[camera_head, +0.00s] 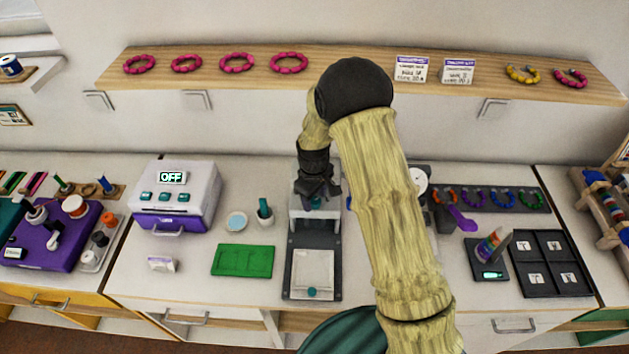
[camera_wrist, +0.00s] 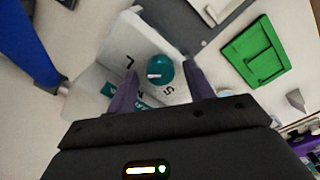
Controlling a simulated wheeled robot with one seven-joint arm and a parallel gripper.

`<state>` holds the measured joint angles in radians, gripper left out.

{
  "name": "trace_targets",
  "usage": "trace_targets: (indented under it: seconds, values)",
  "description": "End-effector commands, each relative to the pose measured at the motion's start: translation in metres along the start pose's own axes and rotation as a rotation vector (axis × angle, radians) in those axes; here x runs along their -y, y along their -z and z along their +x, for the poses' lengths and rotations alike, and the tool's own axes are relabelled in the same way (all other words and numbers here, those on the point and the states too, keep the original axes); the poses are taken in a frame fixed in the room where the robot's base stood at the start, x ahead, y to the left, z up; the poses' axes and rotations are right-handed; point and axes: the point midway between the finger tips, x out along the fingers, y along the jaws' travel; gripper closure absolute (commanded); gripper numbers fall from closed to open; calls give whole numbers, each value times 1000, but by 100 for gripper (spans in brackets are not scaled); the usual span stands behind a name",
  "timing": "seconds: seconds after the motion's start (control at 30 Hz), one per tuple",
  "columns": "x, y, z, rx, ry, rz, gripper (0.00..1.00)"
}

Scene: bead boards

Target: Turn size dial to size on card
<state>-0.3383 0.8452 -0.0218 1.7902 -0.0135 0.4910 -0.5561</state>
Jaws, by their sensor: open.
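The size dial (camera_wrist: 160,71) is a round teal knob with a pale pointer mark, on a white face. The letters L and S show near it in the wrist view; other lettering is partly hidden by a finger. My gripper (camera_wrist: 158,78) is open, with one finger on each side of the knob; I cannot tell whether they touch it. In the head view my gripper (camera_head: 317,190) is at the top of the white press-like device (camera_head: 301,224), largely covering the dial. Two printed cards, a left one (camera_head: 411,69) and a right one (camera_head: 458,71), stand on the shelf; their print is too small to read surely.
A white box (camera_head: 175,197) reading OFF stands farther left. At the right are a black sorting tray (camera_head: 518,287) and a bracelet rack (camera_head: 490,209). The wooden shelf (camera_head: 220,88) runs above.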

Motion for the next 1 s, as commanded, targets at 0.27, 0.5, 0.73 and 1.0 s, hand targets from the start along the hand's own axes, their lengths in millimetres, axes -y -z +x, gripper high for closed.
trace_targets:
  seconds: [0.27,0.5,0.73,1.0]
  values:
    - [-1,1,-35,-5,-3,-1,48]
    - [-1,1,-82,-5,-3,0,48]
    - [-1,1,-128,-6,-4,2,48]
    - [-1,0,-167,-3,-2,2,48]
